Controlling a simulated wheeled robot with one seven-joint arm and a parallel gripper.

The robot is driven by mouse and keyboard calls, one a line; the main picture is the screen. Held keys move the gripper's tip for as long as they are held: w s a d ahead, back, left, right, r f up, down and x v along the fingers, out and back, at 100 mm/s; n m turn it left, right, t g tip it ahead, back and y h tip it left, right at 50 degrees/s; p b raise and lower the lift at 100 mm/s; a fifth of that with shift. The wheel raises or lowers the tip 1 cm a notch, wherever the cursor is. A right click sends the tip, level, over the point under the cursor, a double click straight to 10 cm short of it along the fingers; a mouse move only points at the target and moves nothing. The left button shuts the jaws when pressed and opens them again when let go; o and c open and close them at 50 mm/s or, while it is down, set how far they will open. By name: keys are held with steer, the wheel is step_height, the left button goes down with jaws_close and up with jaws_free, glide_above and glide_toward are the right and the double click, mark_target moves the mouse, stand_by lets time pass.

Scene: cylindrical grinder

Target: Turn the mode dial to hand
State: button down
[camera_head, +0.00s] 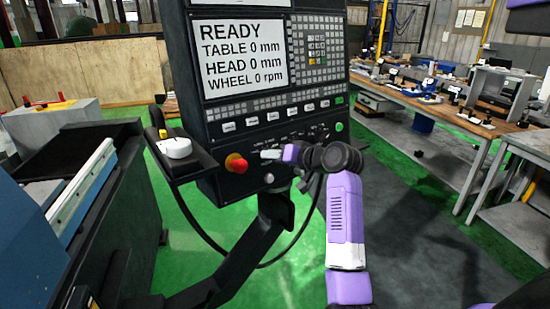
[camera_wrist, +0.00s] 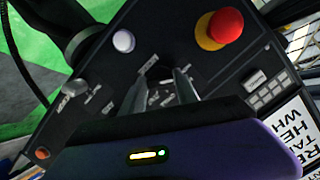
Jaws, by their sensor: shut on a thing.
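My gripper (camera_head: 268,154) is at the lower part of the black control panel (camera_head: 205,130), to the right of the red stop button. In the wrist view its two grey fingers (camera_wrist: 160,82) reach to the panel face, on either side of a small dark thing, which I take to be the mode dial. The gripper is shut on it. The dial is mostly hidden by the fingers, and its pointer cannot be made out. Small white labels (camera_wrist: 150,65) sit near the fingertips, too small to read.
A red stop button (camera_head: 236,163) with a yellow collar is close left of my gripper. A white button (camera_wrist: 124,41) and another knob (camera_wrist: 75,86) flank it in the wrist view. The screen (camera_head: 240,55) reads READY. A side shelf with a white handwheel (camera_head: 175,148) stands left.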

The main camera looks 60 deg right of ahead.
steer(key=shift+f+n, duration=0.15)
steer(key=shift+n, duration=0.15)
stand_by(0.4)
steer(key=c, duration=0.9)
jaws_free()
steer(key=b+v, duration=0.1)
steer(key=v, duration=0.7)
steer(key=shift+w, duration=0.1)
